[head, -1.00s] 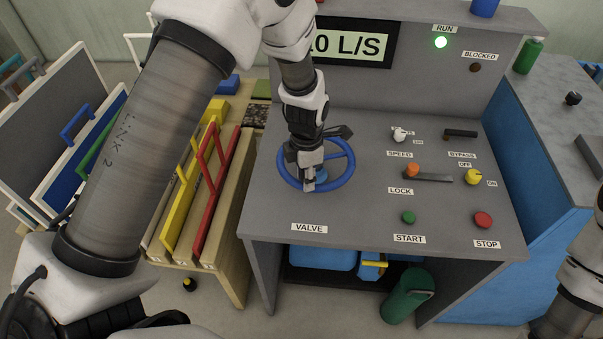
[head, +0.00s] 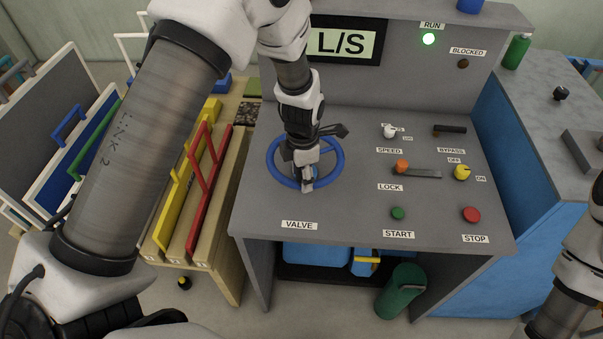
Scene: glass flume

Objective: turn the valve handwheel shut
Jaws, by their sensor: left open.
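The blue valve handwheel (head: 337,170) lies on the grey control desk, behind the VALVE label (head: 299,225). My left gripper (head: 307,186) points down over the wheel, with its fingertips at the near part of the rim. The gripper is open; it hides the wheel's hub and part of its spokes. I cannot tell whether the fingers touch the rim. My right arm (head: 575,275) shows at the right edge, and its gripper is outside the picture.
The desk (head: 350,205) also carries an orange LOCK knob (head: 401,167), a green START button (head: 398,213), a red STOP button (head: 471,214) and a yellow knob (head: 462,172). Red and yellow handled panels (head: 203,190) stand left.

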